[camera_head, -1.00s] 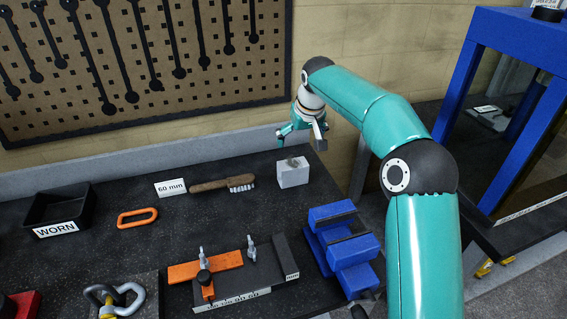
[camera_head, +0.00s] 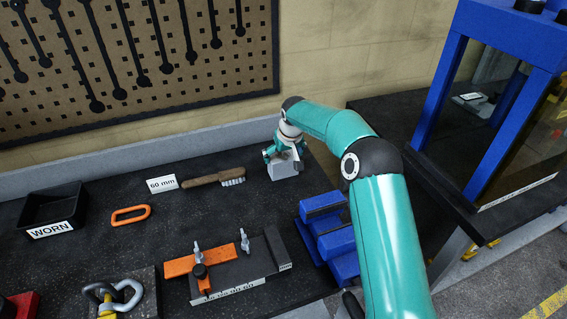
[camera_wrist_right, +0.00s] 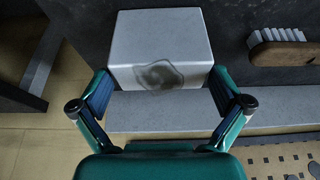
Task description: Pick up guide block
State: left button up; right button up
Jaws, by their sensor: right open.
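The guide block, as I take it, is a pale grey block (camera_head: 284,171) at the back right of the dark bench. It also shows in the right wrist view (camera_wrist_right: 162,28), with a darker uneven patch on its surface. My right gripper (camera_head: 283,158) is open at the block and partly covers it in the head view. In the wrist view its two fingers (camera_wrist_right: 160,92) are spread near the block's lower corners, with the patch between them. I cannot tell whether they touch it. My left gripper is not in view.
A wooden-handled brush (camera_head: 201,180) and a "60 mm" card (camera_head: 161,184) lie left of the block. A blue vise (camera_head: 327,232) stands in front, beside a fixture (camera_head: 263,260) with an orange bar (camera_head: 180,267). A "WORN" bin (camera_head: 52,207) is at left. A blue frame (camera_head: 440,85) stands right.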

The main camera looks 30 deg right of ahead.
aim_at(283, 155)
jog(key=shift+p+x, duration=0.45)
jog(key=shift+x, duration=1.4)
jog(key=shift+s, duration=0.1)
jog(key=c, duration=1.3)
jog(key=shift+r, duration=0.15)
jog(key=shift+c, duration=0.8)
jog(key=shift+r, duration=0.1)
